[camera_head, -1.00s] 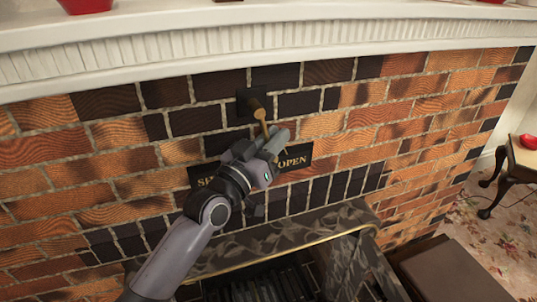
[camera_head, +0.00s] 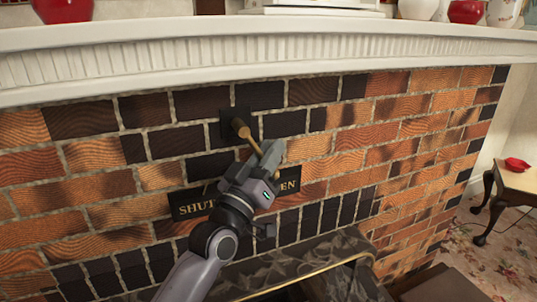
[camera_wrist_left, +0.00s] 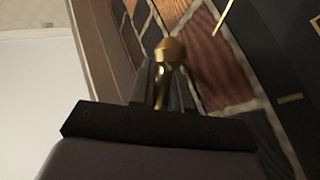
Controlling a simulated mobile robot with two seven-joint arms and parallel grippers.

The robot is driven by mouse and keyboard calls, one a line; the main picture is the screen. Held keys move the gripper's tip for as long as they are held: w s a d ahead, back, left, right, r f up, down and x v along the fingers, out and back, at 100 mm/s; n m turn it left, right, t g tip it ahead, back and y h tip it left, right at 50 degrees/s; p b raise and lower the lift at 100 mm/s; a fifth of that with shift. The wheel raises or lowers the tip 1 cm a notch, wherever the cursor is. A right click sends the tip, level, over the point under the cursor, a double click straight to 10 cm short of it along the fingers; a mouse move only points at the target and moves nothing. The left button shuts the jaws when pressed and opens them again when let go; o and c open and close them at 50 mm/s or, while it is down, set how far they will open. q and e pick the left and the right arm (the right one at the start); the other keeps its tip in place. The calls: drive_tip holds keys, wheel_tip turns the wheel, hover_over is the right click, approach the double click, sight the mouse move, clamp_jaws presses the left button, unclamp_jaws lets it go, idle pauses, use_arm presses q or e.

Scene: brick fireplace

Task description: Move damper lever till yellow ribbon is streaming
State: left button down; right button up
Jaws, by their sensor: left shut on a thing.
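The brass damper lever (camera_head: 249,139) comes out of a dark square plate (camera_head: 227,129) on the brick wall and slants down and to the right. My left gripper (camera_head: 268,157) is shut on its lower part. In the left wrist view, the rounded brass end of the lever (camera_wrist_left: 170,50) shows beyond the fingers, with its thin rod between them. Below is a black sign (camera_head: 194,206) with gold letters, "SHUT" at left and "EN" showing at right; my gripper covers its middle. I see no yellow ribbon. My right gripper is not in view.
A white mantel (camera_head: 190,60) runs above the lever, with red and white pots on it. The dark, gold-edged fireplace surround (camera_head: 335,255) lies below my arm. A small wooden table (camera_head: 515,180) with a red item stands at the right.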

use_arm(q)
drive_tip(key=c, duration=1.4)
unclamp_jaws()
drive_tip(key=shift+c, duration=0.2)
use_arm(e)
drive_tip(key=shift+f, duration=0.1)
use_arm(q)
drive_tip(key=v, duration=0.7)
drive_tip(key=s+a+f+n+g+y+p, duration=0.1)
drive_tip(key=s+a+f+g+y+p, duration=0.15)
drive_tip(key=s+a+f, duration=0.4)
drive_tip(key=s+a+f+g+y+p, duration=0.1)
drive_tip(key=a+f+y+p, duration=0.25)
drive_tip(key=f, duration=0.65)
drive_tip(key=s+a+f+g+y+p, duration=0.2)
drive_tip(key=s+a+f, duration=0.3)
drive_tip(key=s, duration=0.3)
drive_tip(key=s+a+f+g+y+p, duration=0.2)
drive_tip(key=s+a+f, duration=0.3)
drive_tip(key=s, duration=0.3)
drive_tip(key=shift+a+f+g+y, duration=0.3)
drive_tip(key=shift+a+g, duration=0.05)
drive_tip(key=shift+g, duration=0.2)
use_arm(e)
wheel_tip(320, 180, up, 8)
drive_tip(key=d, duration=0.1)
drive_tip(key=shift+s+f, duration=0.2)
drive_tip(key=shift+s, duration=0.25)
